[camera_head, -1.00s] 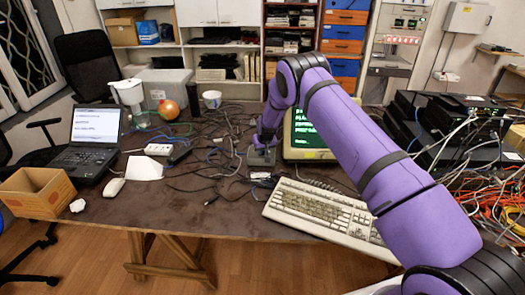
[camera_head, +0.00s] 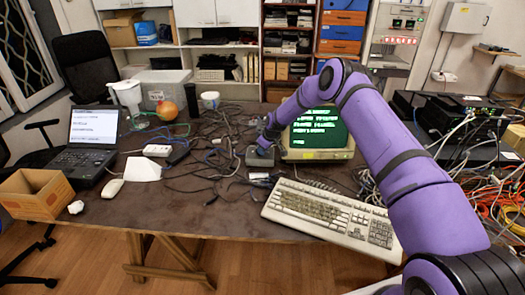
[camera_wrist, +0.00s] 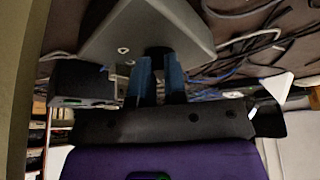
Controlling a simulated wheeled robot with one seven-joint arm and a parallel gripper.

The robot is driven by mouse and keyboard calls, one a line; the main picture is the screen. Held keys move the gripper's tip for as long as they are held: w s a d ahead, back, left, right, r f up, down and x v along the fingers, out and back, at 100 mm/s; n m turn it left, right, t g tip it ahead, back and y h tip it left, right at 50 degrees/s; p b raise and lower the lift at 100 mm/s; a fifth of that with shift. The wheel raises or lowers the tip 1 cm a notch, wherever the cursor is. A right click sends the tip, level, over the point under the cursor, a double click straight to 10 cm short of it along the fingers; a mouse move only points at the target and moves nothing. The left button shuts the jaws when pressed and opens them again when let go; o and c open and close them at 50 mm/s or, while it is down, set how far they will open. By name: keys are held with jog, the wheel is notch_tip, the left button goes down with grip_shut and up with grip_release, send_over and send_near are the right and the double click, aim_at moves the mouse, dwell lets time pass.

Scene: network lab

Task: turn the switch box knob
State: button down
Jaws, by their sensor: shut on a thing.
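The switch box (camera_head: 259,158) is a small grey box on the desk, just left of the monitor's base. In the wrist view the switch box (camera_wrist: 185,22) is large at the top, with small round marks on its face. My gripper (camera_head: 264,147) is at the box, its arm reaching in from the right. In the wrist view the blue fingers of my gripper (camera_wrist: 159,62) are closed at the dark knob (camera_wrist: 157,51), which is mostly hidden between them.
A monitor (camera_head: 318,132) with green text stands right of the box. A beige keyboard (camera_head: 325,209) lies in front. Loose cables cover the desk around the box. A laptop (camera_head: 88,140), a white mouse (camera_head: 113,187) and an open carton (camera_head: 37,192) are at the left.

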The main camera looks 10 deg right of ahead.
dwell(0.5)
jog(key=c, duration=1.2)
grip_release()
jog(key=shift+o, duration=0.2)
jog(key=shift+r, duration=0.1)
jog(key=shift+r, duration=0.25)
notch_tip(320, 180, up, 3)
jog(key=shift+w+d+f, duration=0.1)
jog(key=shift+f, duration=0.05)
jog(key=s+r, duration=0.1)
jog(key=s, duration=1.5)
jog(key=shift+r, duration=0.25)
